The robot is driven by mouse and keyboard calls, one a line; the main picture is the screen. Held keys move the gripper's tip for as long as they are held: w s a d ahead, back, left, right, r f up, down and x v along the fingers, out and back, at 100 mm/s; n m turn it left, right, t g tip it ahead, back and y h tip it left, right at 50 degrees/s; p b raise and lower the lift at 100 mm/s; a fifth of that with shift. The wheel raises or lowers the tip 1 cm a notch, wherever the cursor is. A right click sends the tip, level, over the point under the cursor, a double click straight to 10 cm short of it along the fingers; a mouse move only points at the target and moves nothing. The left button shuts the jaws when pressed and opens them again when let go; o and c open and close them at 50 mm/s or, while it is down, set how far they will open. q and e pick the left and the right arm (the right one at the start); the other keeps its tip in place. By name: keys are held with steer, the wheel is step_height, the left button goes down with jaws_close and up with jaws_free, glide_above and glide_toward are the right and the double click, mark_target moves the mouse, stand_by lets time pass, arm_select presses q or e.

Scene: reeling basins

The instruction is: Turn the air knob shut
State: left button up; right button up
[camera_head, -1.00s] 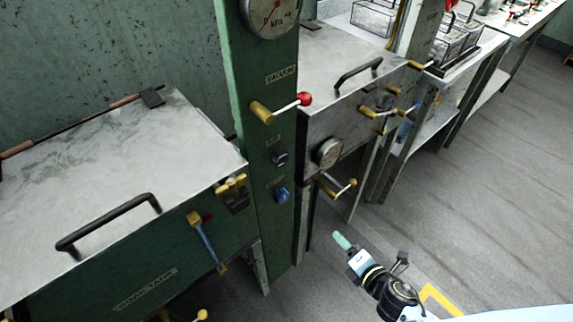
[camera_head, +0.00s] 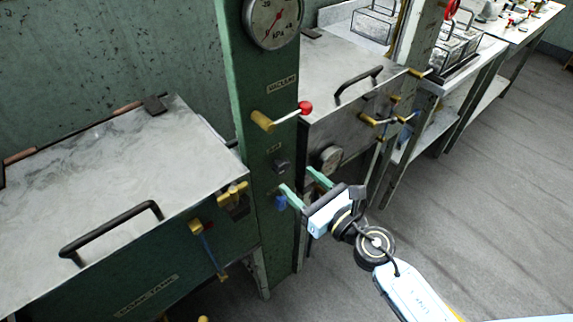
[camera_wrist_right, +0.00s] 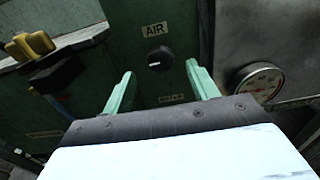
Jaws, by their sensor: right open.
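The air knob (camera_wrist_right: 160,58) is a small dark round knob with a white mark, set below the AIR label (camera_wrist_right: 155,29) on a green panel. In the head view the knob (camera_head: 281,166) sits on the green column, above a blue knob (camera_head: 280,202). My right gripper (camera_head: 300,180) is open and empty in front of the column. In the right wrist view its two green fingers (camera_wrist_right: 160,72) stand to either side of the knob, apart from it. The knob is not held. My left gripper is not in view.
A pressure gauge (camera_head: 271,20) and a red-tipped vacuum lever (camera_head: 304,108) are above on the column. A lidded green tank (camera_head: 100,215) stands left. A metal cabinet with a round dial (camera_head: 330,158) is close on the right. Open floor (camera_head: 480,220) lies further right.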

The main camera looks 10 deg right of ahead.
mark_target(285, 169)
steer(key=x, duration=0.4)
steer(key=shift+w+a, duration=0.15)
steer(key=shift+w, duration=0.05)
steer(key=shift+w+a, duration=0.3)
steer(key=shift+w, duration=0.2)
steer(key=shift+c, duration=0.6)
steer(key=c, duration=0.9)
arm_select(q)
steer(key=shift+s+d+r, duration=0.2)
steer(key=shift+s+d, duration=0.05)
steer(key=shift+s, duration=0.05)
arm_select(e)
steer(key=shift+o, duration=0.2)
